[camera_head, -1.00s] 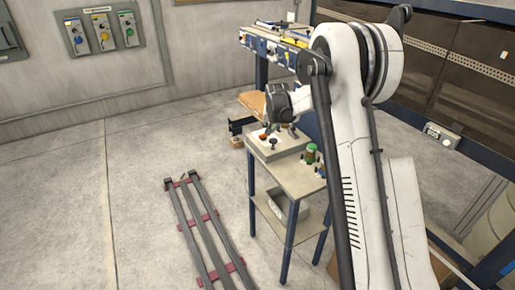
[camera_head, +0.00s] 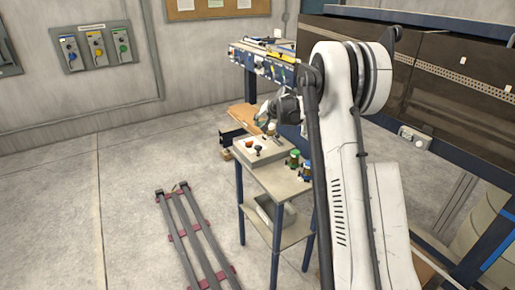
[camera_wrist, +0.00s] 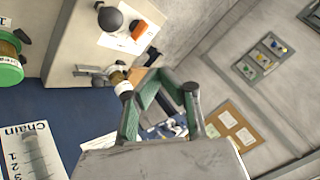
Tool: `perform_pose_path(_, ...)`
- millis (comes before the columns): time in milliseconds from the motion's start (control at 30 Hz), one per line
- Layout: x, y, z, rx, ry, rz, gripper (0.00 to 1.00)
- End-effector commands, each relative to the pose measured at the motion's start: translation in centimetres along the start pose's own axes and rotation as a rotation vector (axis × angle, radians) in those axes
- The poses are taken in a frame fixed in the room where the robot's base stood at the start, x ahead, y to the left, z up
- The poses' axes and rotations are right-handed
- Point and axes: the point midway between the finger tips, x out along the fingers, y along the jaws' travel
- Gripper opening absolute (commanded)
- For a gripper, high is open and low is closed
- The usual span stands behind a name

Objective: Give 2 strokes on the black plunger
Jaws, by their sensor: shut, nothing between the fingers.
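A pale control box (camera_head: 279,151) stands on a small table. A round black knob (camera_head: 258,149) sits on its top, beside an orange-red piece (camera_head: 248,143). The wrist view also shows the black knob (camera_wrist: 110,18) at the upper left, apart from my gripper. A brass-and-white post with a dark tip (camera_wrist: 120,78) stands nearer my fingers. I cannot tell for sure which is the plunger; the round knob is the plainest black one. My gripper (camera_wrist: 172,82) is shut and empty, beside the post. My gripper (camera_head: 265,120) is at the box's back edge, partly hidden.
A blue workbench (camera_head: 265,62) with clutter lies behind. Dark rails (camera_head: 193,235) lie on the floor at the left, with open floor around them.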

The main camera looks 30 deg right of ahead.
Motion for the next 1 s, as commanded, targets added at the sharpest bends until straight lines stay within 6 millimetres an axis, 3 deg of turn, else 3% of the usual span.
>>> perform_pose_path(267, 1.1, 0.8, 0.8, 0.000, 0.000, 0.000, 0.00)
perform_pose_path(800, 5.6, 4.1, 4.1, 0.000, 0.000, 0.001, 0.00)
perform_pose_path(1000, 6.2, 4.5, 4.5, 0.000, 0.000, 0.001, 0.00)
